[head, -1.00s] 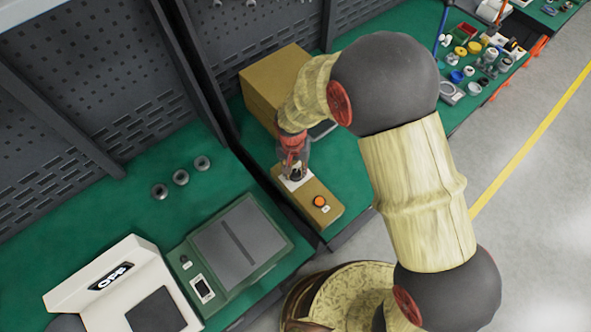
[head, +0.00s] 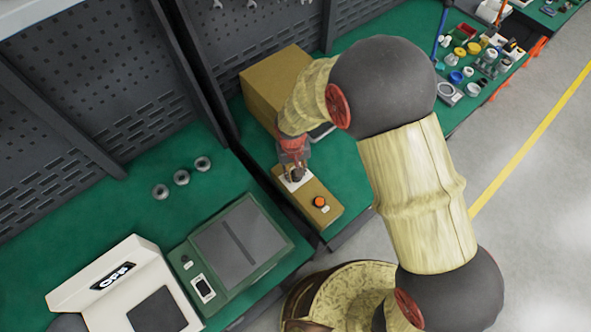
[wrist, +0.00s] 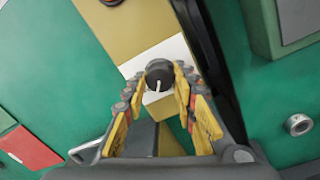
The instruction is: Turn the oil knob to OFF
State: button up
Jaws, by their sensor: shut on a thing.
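The oil knob (wrist: 160,75) is a dark round knob with a white pointer line, on a white plate (wrist: 148,93) on a tan control box. In the wrist view the pointer line runs nearly straight down the picture, toward my gripper's base. My gripper (wrist: 157,84) has a finger on each side of the knob, shut on it. In the head view my gripper (head: 297,176) reaches down onto the far end of the control box (head: 323,211). There the knob is mostly hidden by the fingers. Any lettering on the plate is too small to read.
An orange button (head: 320,201) sits on the near end of the control box. A large tan box (head: 262,84) stands behind my gripper. A green-framed device (head: 240,245) and several metal rings (head: 181,177) are on the left bench. A dark upright frame stands close by.

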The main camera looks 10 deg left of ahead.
jog(key=n, duration=0.3)
jog(key=shift+n+p, duration=0.3)
jog(key=shift+p, duration=0.05)
jog(key=shift+n+p, duration=0.4)
jog(key=shift+n, duration=1.4)
jog(key=o, duration=1.2)
jog(key=shift+c, duration=0.2)
notch_tip(320, 180, up, 12)
jog(key=shift+s, duration=0.3)
jog(key=shift+a, duration=0.1)
